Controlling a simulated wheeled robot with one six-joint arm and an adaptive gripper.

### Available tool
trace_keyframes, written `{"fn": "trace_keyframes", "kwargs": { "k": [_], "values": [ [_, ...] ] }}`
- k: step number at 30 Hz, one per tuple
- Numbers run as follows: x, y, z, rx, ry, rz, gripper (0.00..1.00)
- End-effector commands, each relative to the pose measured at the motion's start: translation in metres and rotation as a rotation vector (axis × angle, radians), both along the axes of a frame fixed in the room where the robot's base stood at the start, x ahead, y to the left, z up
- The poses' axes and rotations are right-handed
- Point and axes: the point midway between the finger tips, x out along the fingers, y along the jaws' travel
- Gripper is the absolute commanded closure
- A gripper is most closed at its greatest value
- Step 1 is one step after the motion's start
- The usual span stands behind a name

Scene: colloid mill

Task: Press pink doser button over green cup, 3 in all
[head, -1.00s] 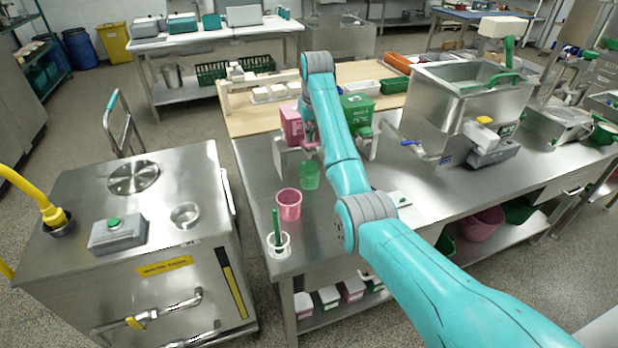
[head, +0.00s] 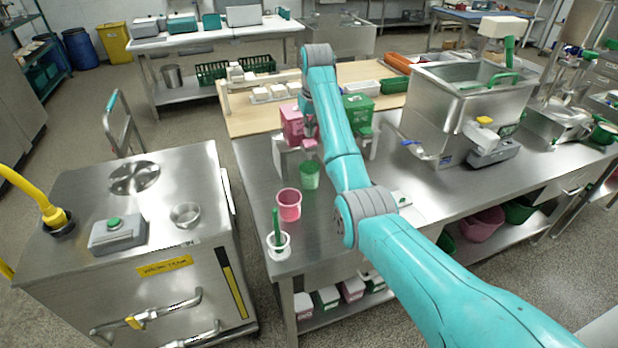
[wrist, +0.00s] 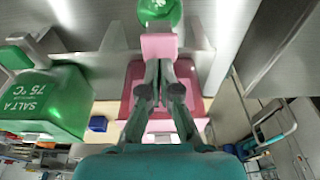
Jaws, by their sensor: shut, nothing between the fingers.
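The pink doser (head: 292,124) stands on the steel bench, and its pink button (wrist: 159,46) sticks out at the front in the wrist view. The green cup (head: 310,177) stands below the button; its round end also shows in the wrist view (wrist: 160,10). My gripper (wrist: 158,65) is shut and empty, its fingertips close to the button's near edge. I cannot tell whether they touch it. In the head view my arm partly hides the gripper.
A green doser (head: 357,108) stands just right of the pink one and shows at left in the wrist view (wrist: 45,100). A pink cup (head: 289,204) and a white holder with a green-handled tool (head: 278,244) stand nearer the bench's front corner.

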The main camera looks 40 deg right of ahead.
Motion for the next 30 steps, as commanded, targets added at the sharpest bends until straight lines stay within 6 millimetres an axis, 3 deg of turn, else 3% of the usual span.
{"fn": "trace_keyframes", "kwargs": {
  "k": [18,30],
  "values": [
    [0.000,0.000,0.052,0.000,-0.001,0.000,1.00],
    [0.000,0.000,0.056,0.000,-0.001,0.000,1.00]
  ]
}}
